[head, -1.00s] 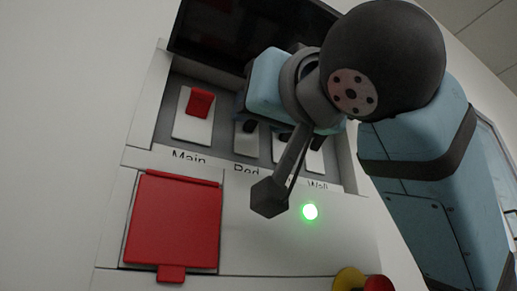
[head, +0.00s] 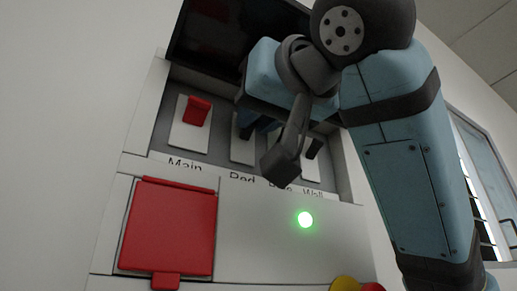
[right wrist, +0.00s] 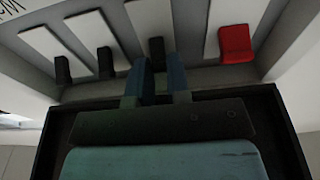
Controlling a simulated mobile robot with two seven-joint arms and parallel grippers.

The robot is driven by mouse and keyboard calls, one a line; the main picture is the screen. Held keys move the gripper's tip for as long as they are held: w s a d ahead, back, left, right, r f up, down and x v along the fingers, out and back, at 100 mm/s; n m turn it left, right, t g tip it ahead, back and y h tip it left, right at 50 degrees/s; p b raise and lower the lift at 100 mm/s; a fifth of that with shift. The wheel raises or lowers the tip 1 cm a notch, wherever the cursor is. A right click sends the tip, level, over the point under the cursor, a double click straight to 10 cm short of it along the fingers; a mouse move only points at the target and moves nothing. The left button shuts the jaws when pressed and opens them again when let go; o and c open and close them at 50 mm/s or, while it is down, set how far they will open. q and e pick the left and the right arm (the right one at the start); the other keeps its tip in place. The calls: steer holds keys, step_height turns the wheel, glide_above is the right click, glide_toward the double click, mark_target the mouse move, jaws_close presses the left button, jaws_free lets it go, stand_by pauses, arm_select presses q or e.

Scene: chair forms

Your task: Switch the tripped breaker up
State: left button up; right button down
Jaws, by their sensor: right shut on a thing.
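A breaker box has a row of switches on white plates. The red Main switch (head: 197,110) is at the left of the row and shows at the right in the right wrist view (right wrist: 235,42). The black switch beside it (right wrist: 157,50) is between the blue fingers of my right gripper (right wrist: 160,72), which is shut on it. In the head view my right gripper (head: 260,123) reaches that second switch. The far right black switch (head: 314,148) is free. One switch is mostly hidden behind my arm in the head view. My left gripper is not in view.
A dark raised cover (head: 208,40) hangs above the switches, close to my right arm. Below are a red flap (head: 168,228), a lit green lamp (head: 305,219) and a yellow knob (head: 345,284). A window (head: 485,190) is at the right.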

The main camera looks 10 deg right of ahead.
steer(key=shift+r, duration=0.1)
steer(key=c, duration=1.1)
jaws_free()
steer(key=b+v, duration=0.4)
steer(key=v, duration=1)
steer(key=shift+b, duration=0.3)
steer(key=shift+w, duration=0.1)
